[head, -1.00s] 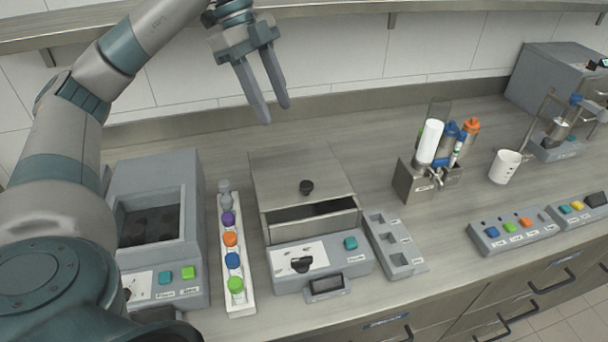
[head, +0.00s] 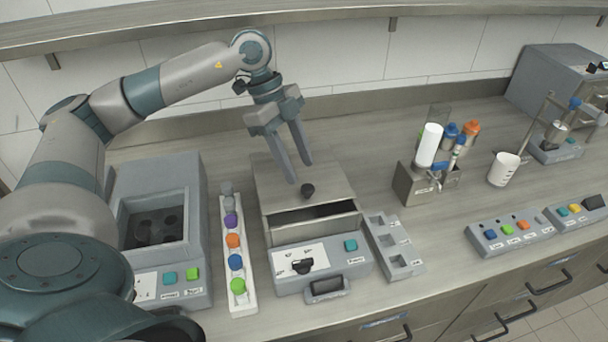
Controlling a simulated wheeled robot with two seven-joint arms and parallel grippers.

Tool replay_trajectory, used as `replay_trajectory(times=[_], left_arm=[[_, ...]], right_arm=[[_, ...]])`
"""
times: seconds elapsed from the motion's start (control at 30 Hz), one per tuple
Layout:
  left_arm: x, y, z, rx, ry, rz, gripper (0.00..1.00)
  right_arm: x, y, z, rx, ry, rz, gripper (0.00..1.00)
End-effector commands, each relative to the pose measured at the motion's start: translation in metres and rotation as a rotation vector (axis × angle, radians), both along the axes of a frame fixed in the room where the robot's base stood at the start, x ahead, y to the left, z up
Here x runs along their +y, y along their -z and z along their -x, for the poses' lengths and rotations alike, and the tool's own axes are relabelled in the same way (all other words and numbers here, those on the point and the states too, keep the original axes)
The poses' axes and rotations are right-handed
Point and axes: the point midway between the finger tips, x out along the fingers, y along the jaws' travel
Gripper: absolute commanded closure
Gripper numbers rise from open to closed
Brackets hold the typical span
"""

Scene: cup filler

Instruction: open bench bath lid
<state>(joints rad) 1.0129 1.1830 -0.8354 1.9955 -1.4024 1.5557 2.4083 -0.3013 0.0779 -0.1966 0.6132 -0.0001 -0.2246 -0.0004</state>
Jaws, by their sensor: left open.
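The bench bath (head: 318,262) is a grey box in the middle of the counter, with a teal button, a dark dial and a small display on its front. A dark gap shows below the lid's front edge. My left gripper (head: 300,173) is open and empty, fingers pointing down just above the knob in the picture. I cannot tell how far above the lid the fingertips are. My right gripper is not in view.
A narrow rack (head: 236,265) with several coloured caps stands left of the bath, beside a grey unit with a dark well (head: 155,225). A grey block with square slots (head: 394,245) is close on the right. A dispenser stand and a white cup (head: 503,169) are further right.

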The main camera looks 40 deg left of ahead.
Motion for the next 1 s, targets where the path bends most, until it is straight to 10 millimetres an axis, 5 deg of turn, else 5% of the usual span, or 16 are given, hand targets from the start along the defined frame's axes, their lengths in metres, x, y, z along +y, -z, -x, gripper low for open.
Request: replay_trajectory(times=[0.3, 0.73, 0.93, 1.0], left_arm=[[-0.016, 0.037, -0.001, 0.0, 0.0, 0.0, 0.57], [-0.019, 0.045, -0.001, 0.0, 0.0, 0.0, 0.57], [-0.018, 0.045, -0.001, -0.001, 0.0, 0.0, 1.0], [-0.018, 0.045, -0.001, -0.001, 0.0, 0.0, 1.0]], right_arm=[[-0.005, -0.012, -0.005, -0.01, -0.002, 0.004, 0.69], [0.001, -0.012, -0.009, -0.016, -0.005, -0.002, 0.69], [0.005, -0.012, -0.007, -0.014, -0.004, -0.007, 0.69], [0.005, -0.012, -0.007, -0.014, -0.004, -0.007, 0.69]])
